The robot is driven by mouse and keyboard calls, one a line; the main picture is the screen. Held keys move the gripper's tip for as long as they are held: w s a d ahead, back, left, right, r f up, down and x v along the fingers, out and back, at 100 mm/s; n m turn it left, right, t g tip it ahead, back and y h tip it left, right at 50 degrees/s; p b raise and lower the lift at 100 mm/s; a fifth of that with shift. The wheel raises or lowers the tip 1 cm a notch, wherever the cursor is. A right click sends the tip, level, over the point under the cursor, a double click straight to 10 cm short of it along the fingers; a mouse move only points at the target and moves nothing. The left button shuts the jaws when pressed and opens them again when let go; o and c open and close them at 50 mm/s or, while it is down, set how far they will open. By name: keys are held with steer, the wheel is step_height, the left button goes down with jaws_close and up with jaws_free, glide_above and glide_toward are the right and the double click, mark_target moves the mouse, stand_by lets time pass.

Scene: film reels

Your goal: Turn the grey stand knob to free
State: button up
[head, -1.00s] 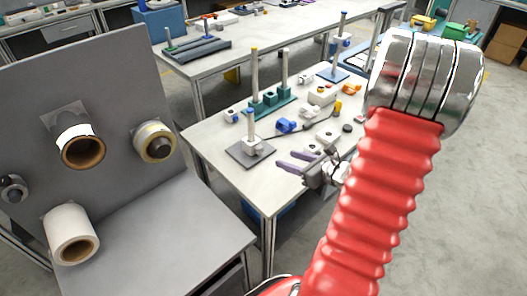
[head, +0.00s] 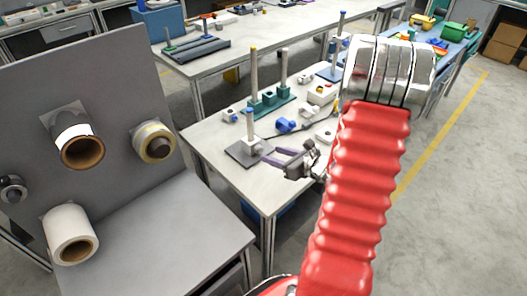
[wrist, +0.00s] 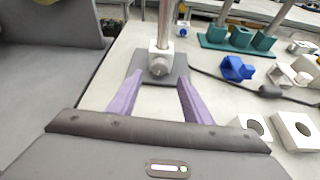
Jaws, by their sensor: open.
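The grey stand (head: 246,152) has a flat dark grey base, a white block and an upright post with a blue tip. It stands near the left front corner of the middle table. My gripper (head: 271,156) is open and empty, just right of the stand in the head view. In the wrist view its purple fingers (wrist: 156,95) spread to either side below the knob, apart from it. The knob's marking is too small to read.
A teal stand (head: 270,103) with two posts is behind. A blue part (head: 286,125) and white blocks lie to the right, with a dark cable. A grey panel with film reels (head: 82,150) stands at left. The table's front strip is clear.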

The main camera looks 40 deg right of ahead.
mark_target(261, 151)
steer(key=x, duration=0.7)
steer(key=c, duration=1.1)
